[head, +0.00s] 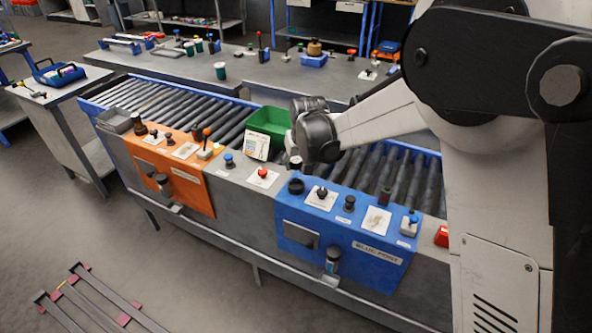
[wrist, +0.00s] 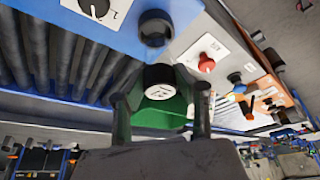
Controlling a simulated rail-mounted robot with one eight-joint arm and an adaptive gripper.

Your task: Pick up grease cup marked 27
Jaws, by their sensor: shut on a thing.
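My gripper (head: 312,148) hangs over the conveyor's front edge, beside the green bin and above the grey strip between the orange and blue panels. In the wrist view my gripper (wrist: 160,105) has a finger on each side of a small dark cup (wrist: 158,76) with a pale marked label, and is shut on it. The marking is too small to read surely as 27. In the head view a small dark and pale piece shows under the fingers (head: 295,163); the rest is hidden by my gripper.
The green bin (head: 270,118) stands close behind and left of my gripper, with a white card at its front. The blue panel (head: 345,240) carries knobs and a round black fitting (head: 296,186). A red button (head: 262,172) and the orange panel (head: 175,175) are to the left.

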